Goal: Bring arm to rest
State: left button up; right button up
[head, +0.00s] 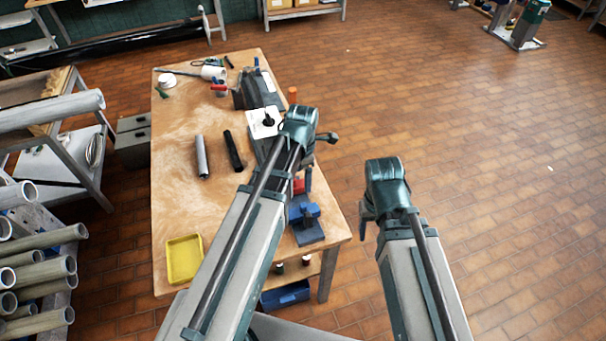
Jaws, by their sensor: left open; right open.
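My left arm reaches up from the bottom over the right part of the wooden workbench (175,225). Its gripper (327,137) shows small and dark at the arm's far end, beside the bench's right edge. It is open, and I see nothing held in it. My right arm reaches up over the bare floor to the right of the bench. Its gripper (367,213) is mostly hidden behind the teal wrist; it is open, with nothing seen in it. The two arms are apart.
On the bench are a grey tube (201,157), a black tube (233,151), a yellow tray (184,259) and a blue vise (305,213). A rack of pipes (40,270) stands at the left. The tiled floor (480,150) at right is clear.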

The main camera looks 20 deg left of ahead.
pick_arm(q)
jog(key=s+d+f+m+b, duration=0.5)
jog(key=s+f+m+b, duration=0.1)
jog(key=m, duration=0.8)
jog(key=s+d+f+m+y+b, duration=0.1)
jog(key=s+d+f+m+b, duration=0.4)
jog(key=m, duration=0.9)
notch_tip(320, 180, down, 3)
jog(key=s+b, duration=0.2)
jog(key=b, duration=0.1)
jog(key=shift+s+d+m+g, duration=0.2)
jog(key=shift+m+g, duration=0.1)
jog(key=shift+g, duration=0.1)
jog(key=shift+f, duration=0.1)
